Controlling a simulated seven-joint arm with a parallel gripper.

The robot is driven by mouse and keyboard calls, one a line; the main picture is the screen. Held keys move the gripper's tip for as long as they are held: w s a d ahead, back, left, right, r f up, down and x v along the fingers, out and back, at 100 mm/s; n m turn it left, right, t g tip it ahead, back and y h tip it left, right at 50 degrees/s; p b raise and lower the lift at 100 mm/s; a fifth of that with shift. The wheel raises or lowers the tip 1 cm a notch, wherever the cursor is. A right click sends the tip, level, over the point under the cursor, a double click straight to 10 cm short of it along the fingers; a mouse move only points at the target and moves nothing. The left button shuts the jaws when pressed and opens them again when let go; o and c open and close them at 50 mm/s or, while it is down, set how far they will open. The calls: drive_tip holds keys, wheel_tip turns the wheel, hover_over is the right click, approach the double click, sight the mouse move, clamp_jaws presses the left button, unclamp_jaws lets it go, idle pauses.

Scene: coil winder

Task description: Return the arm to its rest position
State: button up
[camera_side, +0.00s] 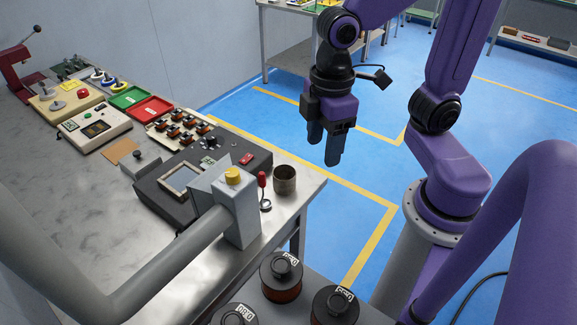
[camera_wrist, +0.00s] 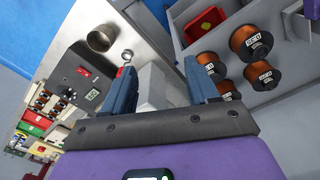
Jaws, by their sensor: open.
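My gripper (camera_side: 324,146) hangs pointing down beyond the right end of the metal workbench, above the blue floor. In the wrist view its two blue fingers (camera_wrist: 160,78) are apart with nothing held between them. In the side view the fingers overlap, so the gap shows little. The purple arm is bent, with the gripper raised clear of the bench. No rest stand or mark for the arm shows in either view.
The workbench (camera_side: 60,185) holds a dark winder unit (camera_side: 160,197), a grey post with a yellow knob (camera_side: 233,176) and a metal cup (camera_side: 285,179). Several copper wire spools (camera_side: 281,277) stand on a lower shelf. A yellow-lined blue floor (camera_side: 365,185) lies open around the gripper.

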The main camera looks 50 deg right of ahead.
drive_tip(key=s+d+f, duration=0.2)
drive_tip(key=s+d, duration=0.2)
drive_tip(key=s, duration=0.2)
drive_tip(key=shift+s+n, duration=0.3)
drive_tip(key=shift+s, duration=0.1)
drive_tip(key=shift+w, duration=0.1)
drive_tip(key=shift+c, duration=0.2)
idle(1.0)
